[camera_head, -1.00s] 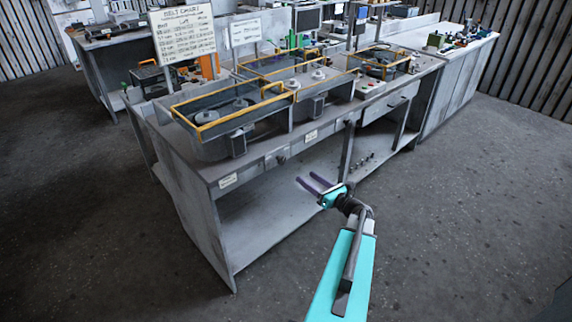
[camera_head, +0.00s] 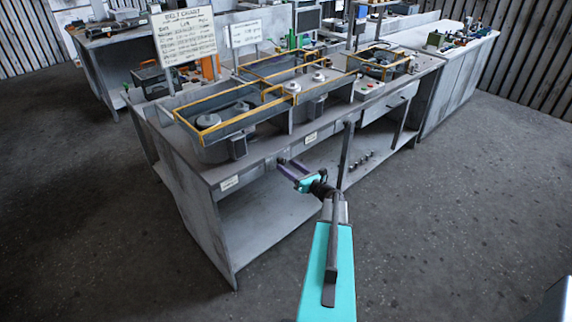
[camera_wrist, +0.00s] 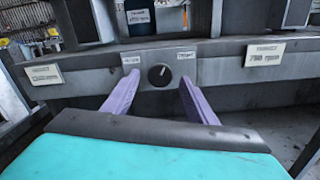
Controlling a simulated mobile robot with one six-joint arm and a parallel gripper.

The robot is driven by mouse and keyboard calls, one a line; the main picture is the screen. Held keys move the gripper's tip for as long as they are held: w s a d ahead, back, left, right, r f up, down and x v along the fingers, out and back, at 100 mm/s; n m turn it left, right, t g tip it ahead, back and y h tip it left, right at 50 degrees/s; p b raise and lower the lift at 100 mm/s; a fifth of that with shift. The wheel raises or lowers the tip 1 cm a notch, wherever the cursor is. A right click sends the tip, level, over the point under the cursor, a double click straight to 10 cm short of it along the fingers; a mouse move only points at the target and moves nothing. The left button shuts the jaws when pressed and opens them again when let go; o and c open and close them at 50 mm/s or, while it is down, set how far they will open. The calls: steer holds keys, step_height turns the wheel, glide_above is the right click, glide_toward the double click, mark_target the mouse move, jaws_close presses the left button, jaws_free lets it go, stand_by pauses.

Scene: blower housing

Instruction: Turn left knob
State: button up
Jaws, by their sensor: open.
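A round dark knob (camera_wrist: 160,75) with a light pointer mark sits on the grey front rail of the bench. In the wrist view it lies ahead of and between the two purple fingers of my gripper (camera_wrist: 160,98). The fingers are open and their tips look close to the rail; I cannot tell whether they reach around the knob. Small labels flank the knob, one on the left (camera_wrist: 131,60) and one on the right (camera_wrist: 186,55). In the head view my gripper (camera_head: 286,168) is at the bench front and hides the knob.
The bench (camera_head: 205,183) carries yellow-railed housings (camera_head: 215,128) with pulleys. A dark vertical post (camera_head: 346,155) stands to the right of my gripper. A label reading "700 rpm" (camera_wrist: 265,54) is on the rail at right. The floor in front is clear.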

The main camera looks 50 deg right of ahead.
steer(key=shift+w, duration=0.85)
steer(key=c, duration=1.1)
steer(key=shift+o, duration=0.2)
steer(key=n+b, duration=0.2)
steer(key=b, duration=0.2)
steer(key=shift+f+b, duration=0.15)
steer(key=shift+b, duration=0.15)
steer(key=n+b, duration=0.3)
steer(key=b, duration=0.3)
steer(key=shift+d+r, duration=0.1)
steer(key=shift+r, duration=0.1)
steer(key=o, duration=1.1)
steer(key=shift+c, duration=0.2)
